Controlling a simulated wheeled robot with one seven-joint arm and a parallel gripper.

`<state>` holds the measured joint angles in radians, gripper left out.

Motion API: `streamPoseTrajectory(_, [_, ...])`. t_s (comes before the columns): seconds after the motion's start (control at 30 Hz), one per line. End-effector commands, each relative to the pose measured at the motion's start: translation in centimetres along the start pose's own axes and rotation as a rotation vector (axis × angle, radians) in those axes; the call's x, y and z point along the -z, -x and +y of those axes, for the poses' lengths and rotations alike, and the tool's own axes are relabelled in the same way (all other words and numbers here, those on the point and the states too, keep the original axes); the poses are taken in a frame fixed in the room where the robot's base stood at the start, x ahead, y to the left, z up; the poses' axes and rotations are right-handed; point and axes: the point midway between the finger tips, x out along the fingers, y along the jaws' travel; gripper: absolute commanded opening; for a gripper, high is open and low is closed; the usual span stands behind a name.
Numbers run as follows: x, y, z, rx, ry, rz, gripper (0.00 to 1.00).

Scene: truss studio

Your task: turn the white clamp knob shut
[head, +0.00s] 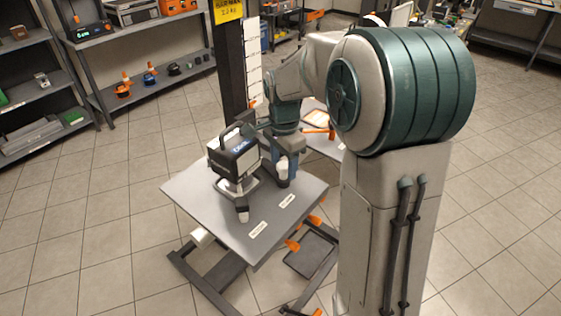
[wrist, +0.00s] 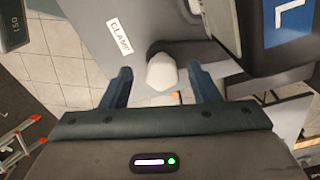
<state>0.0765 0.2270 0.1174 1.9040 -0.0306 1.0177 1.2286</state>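The white clamp knob (wrist: 162,72) is faceted and shows between my fingers in the wrist view, with a visible gap on each side. A "CLAMP" label (wrist: 120,38) lies beside it on the grey table top. In the head view the knob (head: 283,166) is partly covered by my gripper (head: 282,160), which reaches down at the table's back right. My gripper (wrist: 162,80) is open, its two dark blue fingers on either side of the knob and apart from it. I cannot tell how deep the knob sits between them.
A boxy device (head: 233,158) with a handle stands on the grey table (head: 190,195), close to the left of my gripper. A black column (head: 230,60) rises behind the table.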

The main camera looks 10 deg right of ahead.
Motion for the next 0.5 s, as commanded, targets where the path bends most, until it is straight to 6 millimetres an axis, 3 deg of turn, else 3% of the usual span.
streamPoseTrajectory(0.27, [0.1,1.4,-0.1,0.006,-0.001,0.003,0.55])
streamPoseTrajectory(0.5, [0.1,6.6,-0.1,0.008,-0.001,0.003,0.55])
